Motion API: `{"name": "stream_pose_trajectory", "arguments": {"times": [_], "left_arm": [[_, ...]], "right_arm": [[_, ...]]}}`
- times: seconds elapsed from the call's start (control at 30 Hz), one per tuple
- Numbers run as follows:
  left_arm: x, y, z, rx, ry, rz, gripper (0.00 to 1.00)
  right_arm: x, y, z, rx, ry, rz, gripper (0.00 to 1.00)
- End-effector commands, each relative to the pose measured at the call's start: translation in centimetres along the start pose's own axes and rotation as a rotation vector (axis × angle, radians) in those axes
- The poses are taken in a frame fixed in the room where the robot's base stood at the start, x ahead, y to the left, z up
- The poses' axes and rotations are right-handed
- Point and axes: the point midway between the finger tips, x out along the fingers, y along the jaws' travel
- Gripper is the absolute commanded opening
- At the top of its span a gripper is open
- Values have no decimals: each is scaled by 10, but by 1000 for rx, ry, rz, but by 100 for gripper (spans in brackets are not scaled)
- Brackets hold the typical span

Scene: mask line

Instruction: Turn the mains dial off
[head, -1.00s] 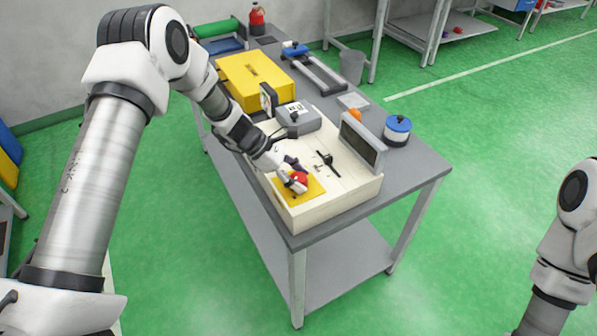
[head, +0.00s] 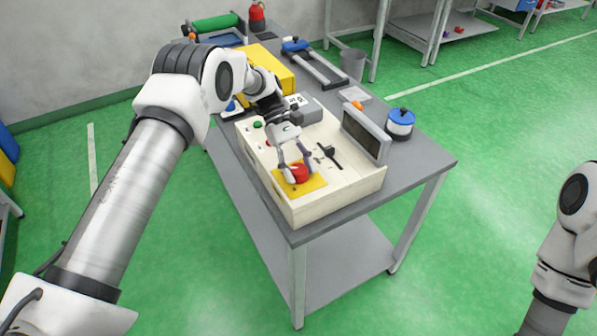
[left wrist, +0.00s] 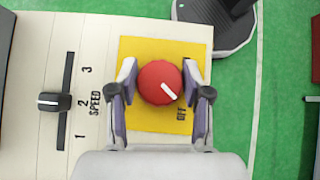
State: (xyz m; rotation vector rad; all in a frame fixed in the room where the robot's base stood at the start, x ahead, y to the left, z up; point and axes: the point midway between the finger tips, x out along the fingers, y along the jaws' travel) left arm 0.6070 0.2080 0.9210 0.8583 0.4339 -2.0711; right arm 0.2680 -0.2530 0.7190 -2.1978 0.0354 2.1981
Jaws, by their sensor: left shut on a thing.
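The mains dial (head: 299,174) is a round red knob on a yellow plate (head: 316,183) at the near end of the cream control panel. In the left wrist view the red dial (left wrist: 155,76) has a white pointer mark slanting to the lower right, towards the label OFF (left wrist: 181,115) on the yellow plate (left wrist: 150,122). My left gripper (head: 297,169) is shut on the dial, one finger on either side, as the left wrist view also shows (left wrist: 160,84). My right gripper is out of view; only part of that arm shows at the right edge.
A black speed slider (head: 328,151) sits beside the dial on the cream panel (head: 345,185). A grey upright screen (head: 364,135) stands to the right, with a blue-topped round container (head: 400,124) behind it. A grey box (head: 305,112) and yellow case (head: 272,68) lie farther back.

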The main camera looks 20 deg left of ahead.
Motion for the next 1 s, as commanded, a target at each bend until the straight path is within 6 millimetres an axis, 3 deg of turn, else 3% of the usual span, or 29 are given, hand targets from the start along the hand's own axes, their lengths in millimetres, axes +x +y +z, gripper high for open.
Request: {"name": "stream_pose_trajectory", "arguments": {"times": [0.7,0.73,0.77,0.8,1.0], "left_arm": [[2,-1,0,60,-2,-63,14],[2,-1,0,60,-2,-63,59],[2,-1,0,60,-2,-63,70],[1,0,0,60,-2,-62,74],[1,0,0,61,-1,-61,74]], "right_arm": [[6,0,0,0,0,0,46],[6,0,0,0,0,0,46],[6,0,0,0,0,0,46],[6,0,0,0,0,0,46],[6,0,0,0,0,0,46]]}}
